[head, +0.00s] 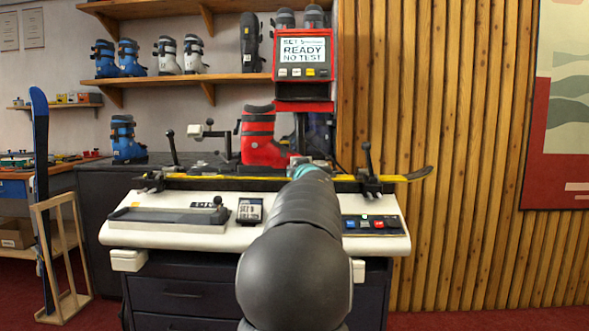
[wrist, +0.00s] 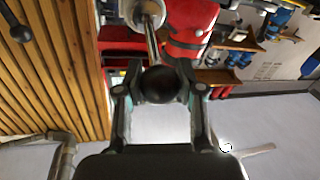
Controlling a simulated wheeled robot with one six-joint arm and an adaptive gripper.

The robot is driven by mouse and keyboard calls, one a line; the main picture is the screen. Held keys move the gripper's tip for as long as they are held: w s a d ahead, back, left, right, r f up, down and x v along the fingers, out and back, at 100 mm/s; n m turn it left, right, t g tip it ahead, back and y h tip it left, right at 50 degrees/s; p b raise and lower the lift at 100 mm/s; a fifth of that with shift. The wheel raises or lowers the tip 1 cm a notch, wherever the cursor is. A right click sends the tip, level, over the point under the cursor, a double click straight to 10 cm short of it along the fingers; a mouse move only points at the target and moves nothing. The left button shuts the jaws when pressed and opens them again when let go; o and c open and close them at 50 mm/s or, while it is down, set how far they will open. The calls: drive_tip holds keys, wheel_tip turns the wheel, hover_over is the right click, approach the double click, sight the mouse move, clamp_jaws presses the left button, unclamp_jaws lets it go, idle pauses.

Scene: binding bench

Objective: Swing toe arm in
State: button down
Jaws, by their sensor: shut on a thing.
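In the wrist view, my gripper (wrist: 161,92) is shut on a black ball knob (wrist: 160,84). The knob sits at the end of a metal rod, which I take for the toe arm (wrist: 151,42), running up to a pale cylindrical part (wrist: 148,12). The red ski boot (wrist: 188,30) is just beyond, beside the rod. In the head view, my gripper (head: 307,164) is at the toe side of the red boot (head: 260,140), which stands upright above the yellow ski (head: 225,183). My arm hides the held knob and most of the rod there.
A clamp lever with a black knob (head: 367,160) stands to the right of my gripper, another (head: 172,148) to the left. The white bench panel (head: 180,238) lies in front. Boots stand on shelves behind.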

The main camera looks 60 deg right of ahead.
drive_tip(key=shift+s+f, duration=0.15)
drive_tip(key=shift+s, duration=0.05)
drive_tip(key=c, duration=1.1)
unclamp_jaws()
drive_tip(key=o, duration=0.4)
drive_tip(key=shift+s+d, duration=0.1)
drive_tip(key=shift+s, duration=0.1)
drive_tip(key=shift+w, duration=0.1)
drive_tip(key=shift+a, duration=0.2)
drive_tip(key=shift+a, duration=0.15)
drive_tip(key=v, duration=1.1)
drive_tip(key=shift+s+a, duration=0.15)
drive_tip(key=shift+s, duration=0.15)
